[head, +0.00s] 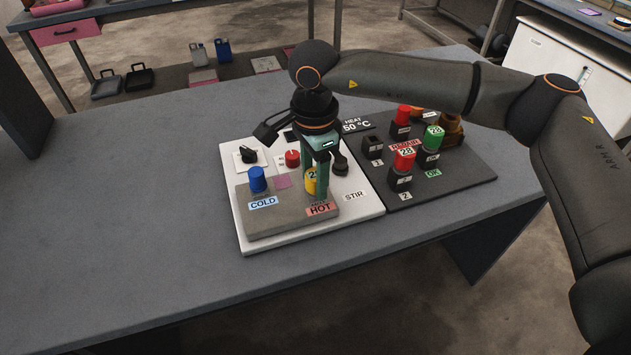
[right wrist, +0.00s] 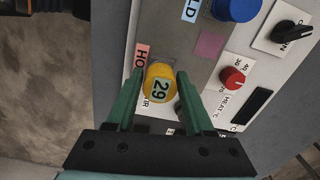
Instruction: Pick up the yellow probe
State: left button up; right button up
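The yellow probe (head: 311,184) stands at the HOT label on the grey block (head: 285,222), and part of it is hidden by my right gripper (head: 317,180). In the right wrist view the yellow probe (right wrist: 159,84) shows its round top marked 29. The probe appears still seated at the block. My left gripper is not in view.
A blue capped probe (head: 257,180) stands at the COLD label on the same block. A red knob (head: 292,158) and a black knob (head: 248,155) lie behind. A black rack (head: 455,185) to the right holds red and green capped pieces. The left table area is clear.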

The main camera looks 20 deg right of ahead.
grip_shut()
jog(key=shift+r, duration=0.1)
dwell(0.3)
